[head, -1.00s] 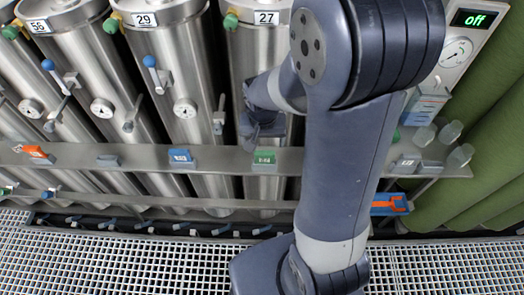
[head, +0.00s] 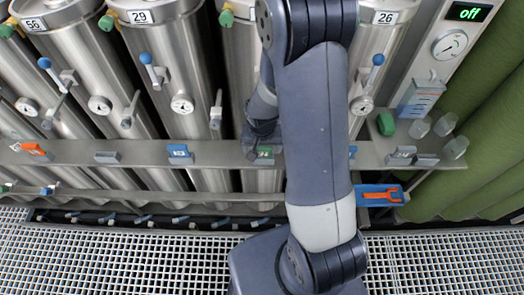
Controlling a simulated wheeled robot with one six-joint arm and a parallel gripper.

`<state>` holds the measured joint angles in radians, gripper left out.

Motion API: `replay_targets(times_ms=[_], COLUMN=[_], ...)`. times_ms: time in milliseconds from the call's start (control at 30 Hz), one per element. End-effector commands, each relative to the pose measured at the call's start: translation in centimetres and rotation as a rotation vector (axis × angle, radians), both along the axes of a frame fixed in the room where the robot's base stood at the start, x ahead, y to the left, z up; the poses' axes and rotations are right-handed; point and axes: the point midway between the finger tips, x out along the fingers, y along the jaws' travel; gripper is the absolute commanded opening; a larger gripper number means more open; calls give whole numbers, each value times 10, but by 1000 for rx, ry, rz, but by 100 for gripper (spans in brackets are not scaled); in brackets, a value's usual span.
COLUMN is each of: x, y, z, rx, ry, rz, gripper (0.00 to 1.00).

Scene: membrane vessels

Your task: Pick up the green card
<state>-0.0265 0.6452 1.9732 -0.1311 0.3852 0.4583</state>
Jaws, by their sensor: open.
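The green card (head: 265,152) stands on the long grey metal rail in front of the vessels, in the middle of the head view. My gripper (head: 256,143) hangs right at the card, slightly above and to its left. The gripper and my arm hide part of the card. The gripper is open; I cannot tell whether its fingers are around the card or touching it.
The metal rail (head: 220,156) also bears a blue card (head: 180,153), a grey card (head: 107,157) and an orange card (head: 35,149). Clear cups (head: 445,124) and a green piece (head: 386,123) are at right. Steel vessels (head: 190,80) with valve handles stand close behind.

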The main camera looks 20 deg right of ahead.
Motion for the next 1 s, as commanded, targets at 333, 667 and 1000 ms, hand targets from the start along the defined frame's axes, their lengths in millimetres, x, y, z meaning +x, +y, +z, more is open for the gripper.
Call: replay_targets(times_ms=[333,667,1000], x=[0,0,0], y=[0,0,0], z=[0,0,0], rx=[0,0,0], ry=[-1,-1,-1], rz=[0,0,0], gripper=[72,45,36])
